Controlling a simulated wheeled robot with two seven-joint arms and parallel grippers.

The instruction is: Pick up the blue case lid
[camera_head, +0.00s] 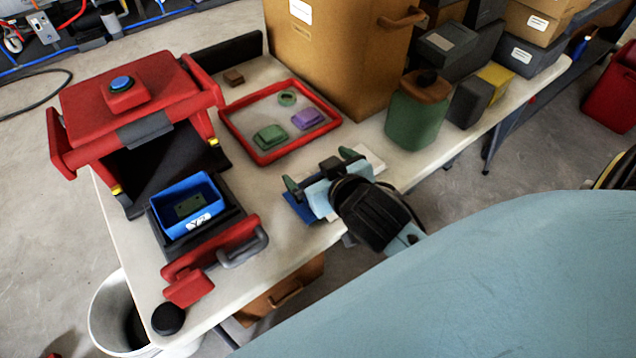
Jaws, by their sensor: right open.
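A blue flat piece (297,207), which looks like the blue case lid, lies on the table just beside and partly under my right gripper. Most of it is hidden by the gripper. My right gripper (319,172) is open, with its two dark green fingertips spread apart. I cannot tell whether the fingers touch the lid. An open blue case (210,187) with a green board inside and a white label sits in a black holder in front of the red press (140,92). My left gripper is not in view.
A red tray (227,124) holding green and purple pieces lies behind my gripper. A large brown box (320,60) and a green jar (412,120) stand behind it to the right. A red clamp handle (210,250) lies near the front edge of the white table (285,262).

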